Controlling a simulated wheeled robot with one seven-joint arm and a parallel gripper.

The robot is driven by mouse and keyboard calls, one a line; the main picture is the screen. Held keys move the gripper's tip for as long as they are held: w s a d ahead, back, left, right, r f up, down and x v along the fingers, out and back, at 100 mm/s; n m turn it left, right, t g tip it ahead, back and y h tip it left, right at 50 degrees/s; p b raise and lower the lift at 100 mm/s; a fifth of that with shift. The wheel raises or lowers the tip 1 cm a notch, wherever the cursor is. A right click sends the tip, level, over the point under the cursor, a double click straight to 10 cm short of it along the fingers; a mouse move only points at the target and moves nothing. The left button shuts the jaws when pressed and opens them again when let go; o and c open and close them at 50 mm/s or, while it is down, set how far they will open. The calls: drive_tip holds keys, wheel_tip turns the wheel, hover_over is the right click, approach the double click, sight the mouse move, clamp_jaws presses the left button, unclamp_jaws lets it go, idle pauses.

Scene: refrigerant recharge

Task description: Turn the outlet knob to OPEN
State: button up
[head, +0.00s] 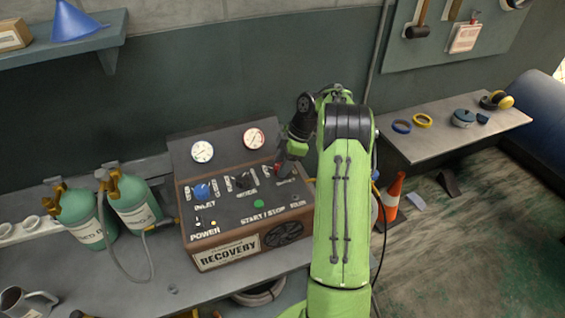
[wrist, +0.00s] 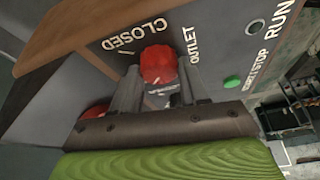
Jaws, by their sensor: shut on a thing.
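The red outlet knob (wrist: 158,66) sits on the dark panel of the recovery machine (head: 228,256). In the wrist view the CLOSED label is above it to the left and the OUTLET label to its right. No OPEN label can be read there. My gripper (wrist: 160,88) is shut on the knob, with one grey finger on each side. In the head view my gripper (head: 281,169) reaches the panel's right side and mostly covers the knob. Which way the knob points is not clear.
The panel also holds a blue inlet knob (head: 202,190), a green start/stop button (head: 258,203) and two gauges (head: 202,151) at the back. Green cylinders (head: 134,200) with a hose stand to the left. An orange cone (head: 391,195) stands on the floor at right.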

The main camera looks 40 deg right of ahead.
drive_tip(key=o, duration=1.1)
drive_tip(key=shift+c, duration=0.2)
drive_tip(key=p+v, duration=0.6)
drive_tip(key=v, duration=0.9)
drive_tip(key=shift+d+r, duration=0.2)
drive_tip(key=shift+r, duration=0.15)
drive_tip(key=shift+s, duration=0.1)
